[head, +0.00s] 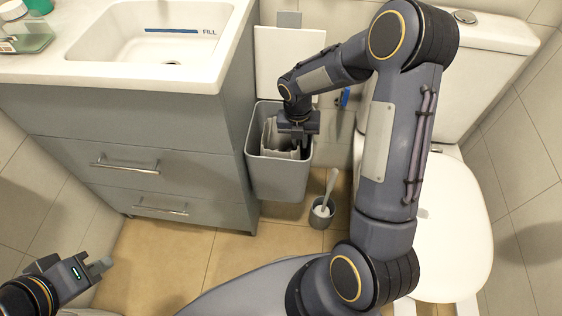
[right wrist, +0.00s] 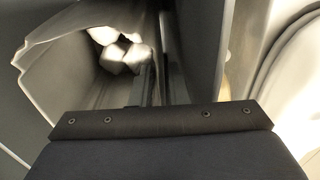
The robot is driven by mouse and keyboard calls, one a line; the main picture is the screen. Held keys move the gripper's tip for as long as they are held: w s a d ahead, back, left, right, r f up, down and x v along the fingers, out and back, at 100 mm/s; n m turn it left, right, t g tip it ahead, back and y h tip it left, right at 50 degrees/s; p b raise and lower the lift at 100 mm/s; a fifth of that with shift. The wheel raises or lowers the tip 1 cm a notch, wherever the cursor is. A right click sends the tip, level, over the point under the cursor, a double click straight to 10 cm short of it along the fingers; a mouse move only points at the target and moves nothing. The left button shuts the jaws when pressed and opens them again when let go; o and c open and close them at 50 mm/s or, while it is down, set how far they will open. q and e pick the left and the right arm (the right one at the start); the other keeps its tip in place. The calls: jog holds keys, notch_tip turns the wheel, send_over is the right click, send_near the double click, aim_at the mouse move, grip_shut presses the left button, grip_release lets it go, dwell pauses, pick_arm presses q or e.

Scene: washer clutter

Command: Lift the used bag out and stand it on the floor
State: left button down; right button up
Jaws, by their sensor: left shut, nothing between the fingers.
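The grey bin (head: 277,178) stands on the floor against the vanity's right side. The used bag (head: 268,135) is inside it, a pale grey liner with its edge showing at the bin's mouth. In the right wrist view the bag (right wrist: 70,50) is open, with white crumpled waste (right wrist: 125,52) in it. My right gripper (head: 300,148) points down into the bin's mouth, beside the bag. Its fingers (right wrist: 160,75) look close together, but whether they hold the bag's edge is unclear. My left gripper (head: 106,266) is shut and empty, low at the left, away from the bin.
A toilet brush in its holder (head: 321,213) stands just right of the bin. The toilet (head: 450,230) is further right, partly behind my right arm. The vanity (head: 150,150) with its sink is on the left. Tan floor (head: 165,262) before the vanity is clear.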

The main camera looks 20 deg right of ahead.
jog(key=shift+c, duration=0.2)
grip_shut()
notch_tip(320, 180, up, 28)
jog(key=p, duration=2.7)
jog(key=shift+r, duration=0.2)
dwell(0.6)
